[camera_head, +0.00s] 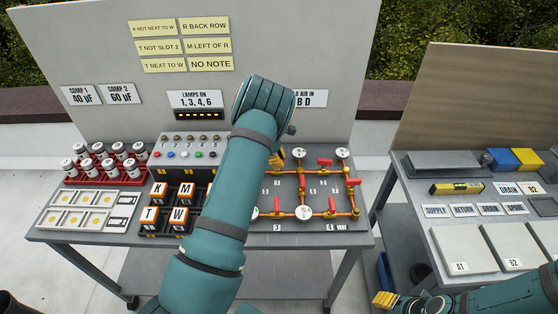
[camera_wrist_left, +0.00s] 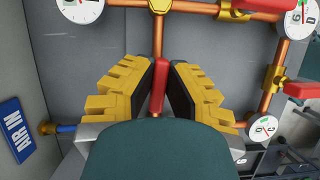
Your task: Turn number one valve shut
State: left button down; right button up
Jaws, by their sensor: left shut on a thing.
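The orange pipe board (camera_head: 318,213) lies on the main table, with red valve handles and round white gauges. My left gripper (camera_head: 278,158) reaches over its upper left part, and my arm hides some of the board. In the left wrist view, my left gripper's yellow fingers (camera_wrist_left: 160,75) are shut on a red valve handle (camera_wrist_left: 159,88), which lies along a copper pipe. Its number cannot be read there. A small plate with number 1 (camera_head: 277,183) shows just below the gripper in the head view. My right gripper (camera_head: 385,299) is low at right, its opening unclear.
Other red handles (camera_head: 332,205) and gauges (camera_head: 303,213) stand close by. A lamp box (camera_head: 188,149), lettered blocks (camera_head: 158,191) and a red rack of cans (camera_head: 103,173) stand to the left. A second table (camera_head: 465,200) is at right. A blue AIR IN label (camera_wrist_left: 16,141) shows beside the board.

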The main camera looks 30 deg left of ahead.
pick_arm(q)
jog(key=m, duration=0.1)
jog(key=m+g+b, duration=0.1)
jog(key=m, duration=0.1)
jog(key=shift+s+f+m+b, duration=0.1)
jog(key=shift+f+m+b, duration=0.05)
jog(key=shift+m+b, duration=0.15)
jog(key=m+g+b, duration=0.1)
jog(key=m+g, duration=0.1)
jog(key=m, duration=0.2)
jog(key=shift+s+m, duration=0.15)
jog(key=shift+m, duration=0.15)
jog(key=m+g+b, duration=0.1)
jog(key=m, duration=0.2)
jog(key=shift+s+m+g, duration=0.1)
jog(key=shift+m+g, duration=0.2)
jog(key=shift+s+m+g+y+b, duration=0.1)
jog(key=shift+m+g+y+b, duration=0.5)
jog(key=shift+m, duration=1.2)
jog(key=shift+a, duration=0.1)
jog(key=c, duration=1)
grip_release()
